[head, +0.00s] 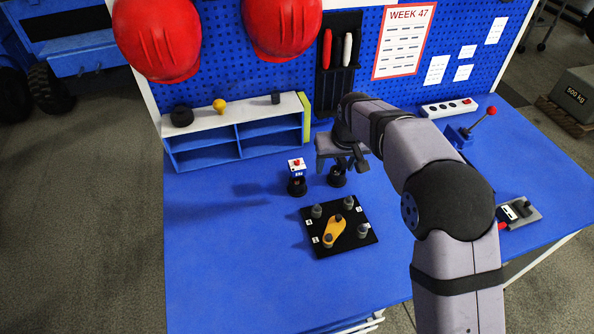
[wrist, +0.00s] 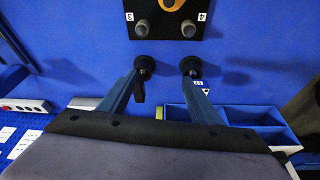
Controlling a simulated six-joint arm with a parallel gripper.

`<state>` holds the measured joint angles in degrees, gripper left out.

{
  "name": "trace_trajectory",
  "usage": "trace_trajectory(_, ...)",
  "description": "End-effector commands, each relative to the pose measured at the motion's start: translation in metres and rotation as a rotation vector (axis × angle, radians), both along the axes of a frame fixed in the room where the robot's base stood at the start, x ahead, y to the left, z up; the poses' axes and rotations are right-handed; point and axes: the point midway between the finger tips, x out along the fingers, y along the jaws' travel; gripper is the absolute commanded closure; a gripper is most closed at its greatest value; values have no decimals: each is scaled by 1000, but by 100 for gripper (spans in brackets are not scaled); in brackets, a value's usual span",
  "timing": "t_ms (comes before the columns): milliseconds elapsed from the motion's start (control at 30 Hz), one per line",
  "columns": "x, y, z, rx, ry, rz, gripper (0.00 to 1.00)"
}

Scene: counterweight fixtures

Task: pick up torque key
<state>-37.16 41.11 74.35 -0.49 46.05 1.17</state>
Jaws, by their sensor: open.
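My gripper (head: 350,168) points down over the blue table, behind the black plate. In the wrist view its two fingers (wrist: 167,85) are spread wide with nothing between them. A dark piece with a narrow hanging part (wrist: 139,92), which may be the torque key, shows by the left finger, at a round black base (wrist: 143,62). That base (head: 337,180) stands below my gripper in the head view. I cannot tell for sure which piece is the torque key.
A black plate (head: 318,244) with several grey posts and a yellow link (head: 334,232) lies in front. A blue shelf unit (head: 236,145) stands behind left. A red-knobbed lever (head: 483,123) and power strip (head: 449,107) are at right. The left and front table are clear.

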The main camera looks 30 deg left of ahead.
Motion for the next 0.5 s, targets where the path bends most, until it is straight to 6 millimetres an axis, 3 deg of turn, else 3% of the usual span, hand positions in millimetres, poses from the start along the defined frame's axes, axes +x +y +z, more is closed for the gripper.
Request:
trace_trajectory(33, -2, 25, -3, 8, -11, 34, 42)
trace_trajectory(100, -4, 50, -6, 21, -25, 67, 42)
trace_trajectory(200, -7, 77, -8, 33, -40, 101, 42)
trace_trajectory(333, -11, 94, -10, 43, -50, 124, 42)
trace_trajectory(500, -11, 99, -10, 46, -53, 129, 42)
